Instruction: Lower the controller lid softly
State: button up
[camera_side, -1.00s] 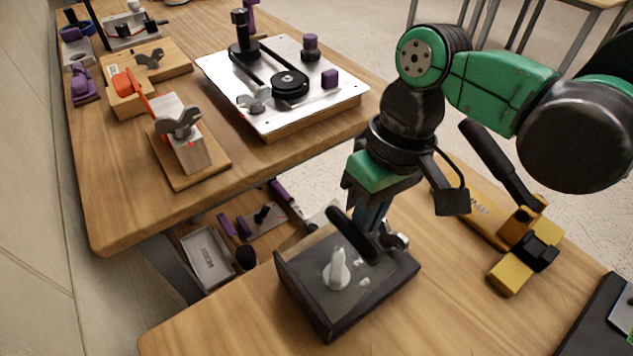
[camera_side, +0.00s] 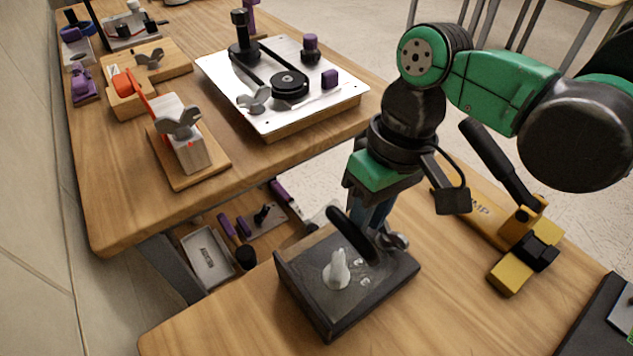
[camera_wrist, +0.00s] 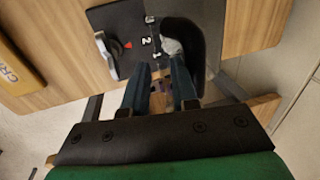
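The controller looks like a dark box (camera_side: 318,292) on the near table, with a pale upright knob (camera_side: 336,272) on its top. Its numbered panel (camera_wrist: 128,22) shows in the wrist view. A black rounded piece (camera_side: 352,234), seemingly the lid, stands tilted above the box. In the wrist view this piece (camera_wrist: 206,35) curves around the pale knob (camera_wrist: 170,45). My gripper (camera_side: 376,226) is behind it in the side view. In the wrist view my gripper (camera_wrist: 156,78) has its two blue fingers apart, the right one close to the black piece. Contact is unclear.
A yellow clamp fixture (camera_side: 520,262) with a black lever stands right of the box. A metal knob (camera_side: 394,241) sits at the box's back edge. A metal plate fixture (camera_side: 300,108) and wooden fixtures (camera_side: 180,160) fill the far table. Bare tabletop (camera_side: 430,320) lies in front.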

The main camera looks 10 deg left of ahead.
jog(key=shift+s+a+r, duration=0.15)
jog(key=shift+s, duration=0.05)
jog(key=shift+f, duration=0.45)
jog(key=shift+w, duration=0.1)
dwell(0.3)
jog(key=shift+w+d+f, duration=0.1)
jog(key=shift+w+d, duration=0.05)
jog(key=shift+d, duration=0.1)
dwell(0.4)
jog(key=shift+w+d+r, duration=0.1)
jog(key=shift+r, duration=0.25)
jog(key=shift+f, duration=0.1)
